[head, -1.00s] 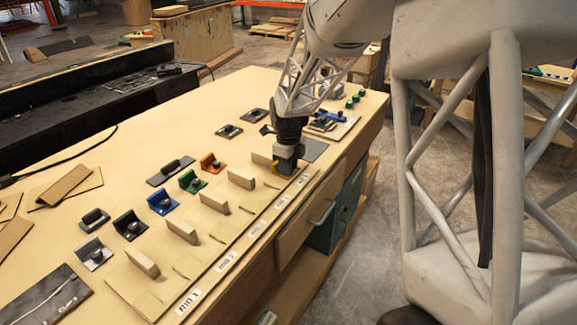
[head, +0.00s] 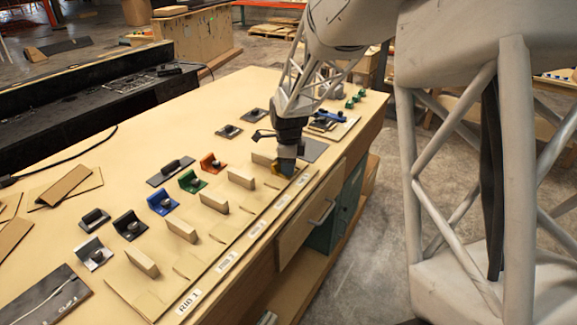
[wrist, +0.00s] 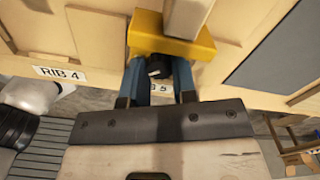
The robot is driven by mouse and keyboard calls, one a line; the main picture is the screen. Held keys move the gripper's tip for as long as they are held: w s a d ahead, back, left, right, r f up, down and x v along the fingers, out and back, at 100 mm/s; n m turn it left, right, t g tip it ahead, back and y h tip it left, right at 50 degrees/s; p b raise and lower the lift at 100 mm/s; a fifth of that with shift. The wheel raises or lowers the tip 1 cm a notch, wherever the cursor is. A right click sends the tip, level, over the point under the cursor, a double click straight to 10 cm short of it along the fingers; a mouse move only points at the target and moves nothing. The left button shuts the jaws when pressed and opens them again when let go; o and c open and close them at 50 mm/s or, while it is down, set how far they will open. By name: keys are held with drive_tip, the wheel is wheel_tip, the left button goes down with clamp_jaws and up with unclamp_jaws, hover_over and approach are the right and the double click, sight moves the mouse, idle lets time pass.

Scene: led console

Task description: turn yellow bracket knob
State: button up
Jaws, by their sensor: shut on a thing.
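The yellow bracket (wrist: 195,47) is at my gripper's fingertips in the wrist view, against a wooden rib. In the head view the bracket (head: 277,171) shows as a small yellow patch below my gripper (head: 283,166), low at the far end of the rib row. A black knob (wrist: 158,69) shows between the two blue fingers in the wrist view, with gaps visible on its sides.
A grey plate (head: 313,150) lies right of my gripper.

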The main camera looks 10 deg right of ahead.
drive_tip(key=shift+f, duration=0.1)
drive_tip(key=o, duration=1)
drive_tip(key=shift+c, duration=0.2)
drive_tip(key=shift+m, duration=0.4)
